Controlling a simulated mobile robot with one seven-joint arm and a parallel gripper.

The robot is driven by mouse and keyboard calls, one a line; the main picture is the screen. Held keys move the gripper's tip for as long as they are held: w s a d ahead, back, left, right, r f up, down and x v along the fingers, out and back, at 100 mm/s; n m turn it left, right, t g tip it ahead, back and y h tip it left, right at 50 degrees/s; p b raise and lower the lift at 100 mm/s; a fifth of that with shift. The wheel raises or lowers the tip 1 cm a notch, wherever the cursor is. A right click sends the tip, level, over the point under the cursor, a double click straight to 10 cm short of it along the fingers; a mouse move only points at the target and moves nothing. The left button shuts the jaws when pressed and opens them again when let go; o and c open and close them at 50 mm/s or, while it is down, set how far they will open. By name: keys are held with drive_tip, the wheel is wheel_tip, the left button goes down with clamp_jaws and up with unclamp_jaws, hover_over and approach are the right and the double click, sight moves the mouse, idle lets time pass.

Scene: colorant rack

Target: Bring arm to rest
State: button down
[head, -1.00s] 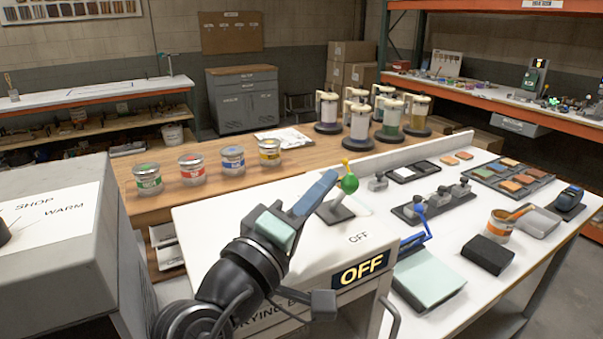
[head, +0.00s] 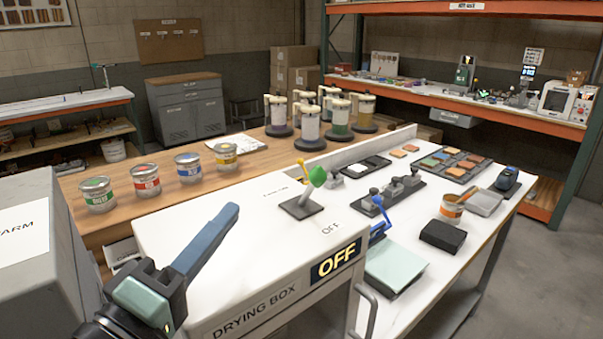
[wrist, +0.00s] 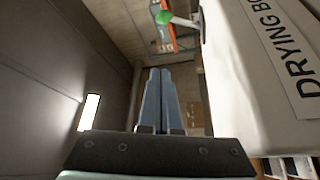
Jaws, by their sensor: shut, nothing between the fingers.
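My gripper (head: 234,212) is in the lower left of the head view, in front of the drying box's left part. Its blue-grey fingers are together, with nothing between them.
The grey cabinet (head: 40,270) stands close on the left. Several paint cans (head: 146,180) line the wooden bench (head: 120,214) behind. A white table (head: 400,310) on the right carries a black block (head: 441,236), an orange-banded can (head: 452,208) and trays. Floor is free at far right.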

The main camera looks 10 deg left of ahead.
drive_tip(key=w+d+r+m+t+y+p, duration=0.25)
drive_tip(key=d+r+m, duration=0.45)
drive_tip(key=r, duration=0.6)
drive_tip(key=s+d+r+m+t, duration=0.2)
drive_tip(key=s+d+r, duration=0.2)
drive_tip(key=r, duration=0.2)
drive_tip(key=s+d+r+m+t+y+p, duration=0.1)
drive_tip(key=s+d+r+m+t, duration=0.2)
drive_tip(key=r, duration=0.4)
drive_tip(key=shift+s+d+r, duration=0.25)
drive_tip(key=shift+s+d, duration=0.15)
drive_tip(key=shift+d, duration=0.5)
